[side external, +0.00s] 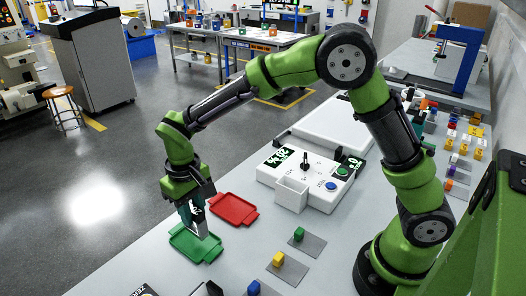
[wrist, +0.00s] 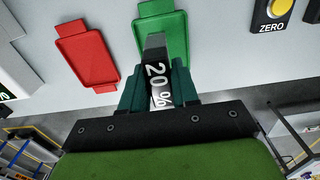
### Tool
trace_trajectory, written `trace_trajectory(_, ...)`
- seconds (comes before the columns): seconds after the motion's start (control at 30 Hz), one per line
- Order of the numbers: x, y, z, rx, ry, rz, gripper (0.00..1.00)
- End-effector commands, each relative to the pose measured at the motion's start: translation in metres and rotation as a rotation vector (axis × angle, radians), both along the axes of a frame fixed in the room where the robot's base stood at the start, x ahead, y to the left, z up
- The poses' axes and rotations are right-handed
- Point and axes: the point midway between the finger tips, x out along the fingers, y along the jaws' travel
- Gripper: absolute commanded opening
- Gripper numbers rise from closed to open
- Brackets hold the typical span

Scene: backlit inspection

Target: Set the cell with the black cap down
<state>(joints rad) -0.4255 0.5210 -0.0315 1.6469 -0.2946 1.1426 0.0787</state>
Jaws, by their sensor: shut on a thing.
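My gripper (side external: 190,207) is shut on a narrow cell (side external: 201,228), which points down over the green tray (side external: 181,241) in the side view. In the wrist view my gripper (wrist: 157,88) holds the cell between dark green fingers. The cell shows a grey end (wrist: 155,43) and a dark face with "20 %" in white. The green tray (wrist: 175,28) lies behind the cell's grey end there. I cannot tell whether the cell touches the tray. The red tray (side external: 233,209) is empty beside it; it also shows in the wrist view (wrist: 88,55).
A white instrument (side external: 310,178) with a lit display, knob and blue button stands behind the trays. Green (side external: 298,234), yellow (side external: 278,259) and blue (side external: 254,288) blocks sit on or near grey plates. A ZERO button (wrist: 279,10) lies at the wrist view's upper right.

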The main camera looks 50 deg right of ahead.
Motion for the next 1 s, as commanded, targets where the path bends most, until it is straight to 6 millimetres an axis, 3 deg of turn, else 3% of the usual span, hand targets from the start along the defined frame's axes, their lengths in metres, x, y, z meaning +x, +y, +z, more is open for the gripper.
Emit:
trace_trajectory(0.2,0.012,0.005,-0.003,-0.001,0.001,0.000,0.00)
trace_trajectory(0.43,0.010,0.004,-0.036,-0.001,0.001,0.000,0.00)
trace_trajectory(0.8,0.010,0.004,-0.040,0.000,0.000,0.000,0.00)
trace_trajectory(0.83,0.010,0.004,-0.040,0.000,0.000,0.000,0.34)
trace_trajectory(0.97,0.010,0.004,-0.039,0.000,0.000,0.000,0.54)
trace_trajectory(1.0,0.010,0.004,-0.039,0.000,0.000,0.000,0.55)
